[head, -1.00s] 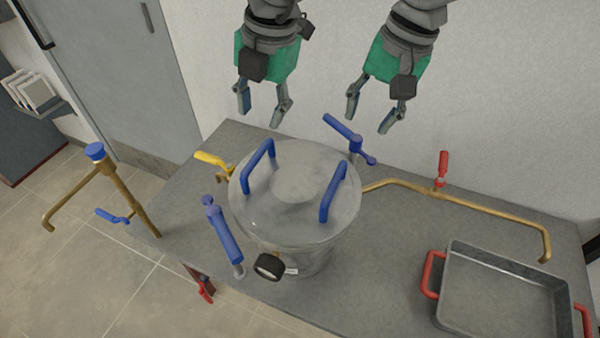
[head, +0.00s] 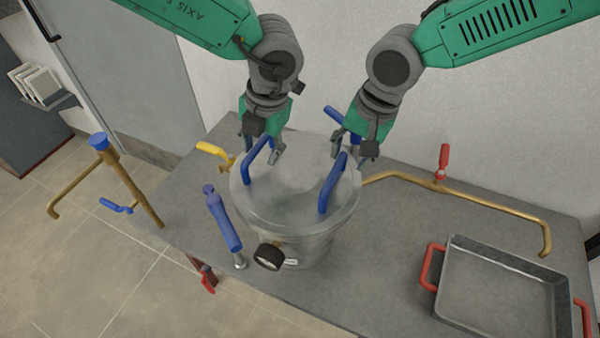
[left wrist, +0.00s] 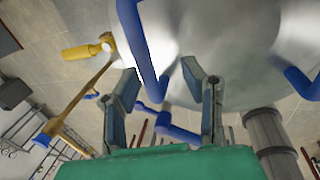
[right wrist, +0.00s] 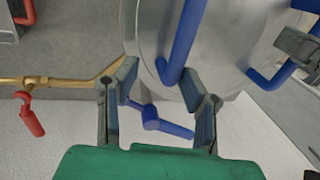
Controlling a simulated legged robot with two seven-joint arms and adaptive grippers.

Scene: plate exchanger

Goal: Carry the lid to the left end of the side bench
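The lid (head: 298,184) is a round grey metal disc on top of a steel vessel (head: 305,242). It has two upright blue handles, a left one (head: 247,168) and a right one (head: 328,192). My left gripper (head: 261,150) is open at the far end of the left handle. In the left wrist view that handle (left wrist: 138,42) shows between the spread fingers. My right gripper (head: 353,150) is open at the far end of the right handle. In the right wrist view that handle (right wrist: 182,45) shows between its fingers. Contact cannot be told.
A blue lever valve (head: 334,113) stands behind the vessel, a yellow one (head: 212,150) at its left. A blue-handled fitting (head: 223,220) and black gauge (head: 268,257) are in front. Brass pipe with a red valve (head: 442,165) and a red-handled tray (head: 505,290) lie right.

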